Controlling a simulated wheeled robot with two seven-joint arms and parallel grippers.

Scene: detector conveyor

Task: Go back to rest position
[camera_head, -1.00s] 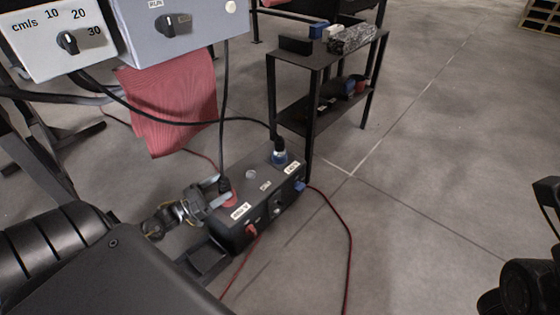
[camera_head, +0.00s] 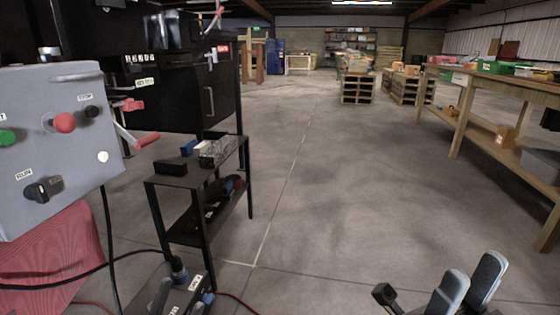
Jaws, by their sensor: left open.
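My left gripper (camera_head: 177,300) is at the bottom left, over or beside the black box (camera_head: 176,284) with a blue plug on its top. Its grey fingers are apart; the rest of that arm is below the picture. I cannot tell whether the fingers touch the box. My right gripper (camera_head: 472,270) is at the bottom right, with two grey finger pads pointing up and a gap between their tips. Nothing shows between them. Its wrist is cut off by the picture's lower edge.
A grey control box (camera_head: 62,150) with knobs and a red button stands close at the left. A black two-level shelf (camera_head: 175,180) stands to its right. A wooden workbench (camera_head: 490,85) stands at the right. The floor (camera_head: 330,190) between is clear.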

